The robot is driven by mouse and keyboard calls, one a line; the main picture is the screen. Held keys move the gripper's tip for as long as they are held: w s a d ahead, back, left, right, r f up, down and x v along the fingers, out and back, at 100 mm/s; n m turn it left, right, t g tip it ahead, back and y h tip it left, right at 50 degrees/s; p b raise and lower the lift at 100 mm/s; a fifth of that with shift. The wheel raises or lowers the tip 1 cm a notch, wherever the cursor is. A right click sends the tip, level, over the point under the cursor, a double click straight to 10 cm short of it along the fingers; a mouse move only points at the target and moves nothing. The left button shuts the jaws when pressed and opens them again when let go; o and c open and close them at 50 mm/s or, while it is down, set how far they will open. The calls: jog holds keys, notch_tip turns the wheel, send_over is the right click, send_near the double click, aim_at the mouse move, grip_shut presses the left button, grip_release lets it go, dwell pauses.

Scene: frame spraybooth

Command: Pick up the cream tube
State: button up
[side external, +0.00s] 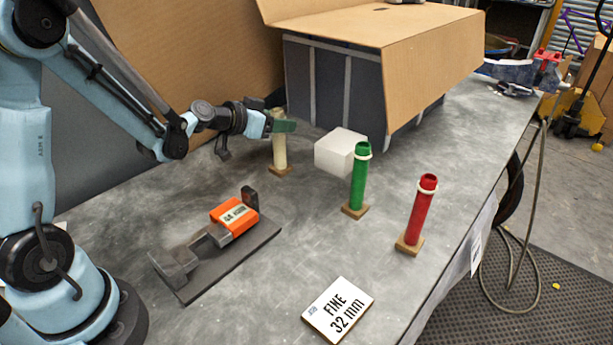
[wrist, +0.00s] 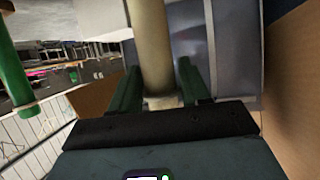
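The cream tube (side external: 279,152) stands upright on a small wooden base near the back of the table, in front of the cardboard wall. My gripper (side external: 279,126) is at its upper part, with a green finger across the tube in the side view. In the wrist view the cream tube (wrist: 151,45) runs between the two green fingers of my gripper (wrist: 158,70), its collar close to the palm. Narrow gaps seem to show between tube and fingers, so the gripper looks open around it. The far finger is mostly hidden in the side view.
A white block (side external: 338,152), a green tube (side external: 359,180) and a red tube (side external: 421,215) stand to the right. An open cardboard-and-grey box (side external: 430,65) is behind. An orange-and-grey tool (side external: 234,218) and a "FINE 32 mm" card (side external: 338,308) lie in front.

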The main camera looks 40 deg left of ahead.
grip_shut()
jog(key=shift+r, duration=0.15)
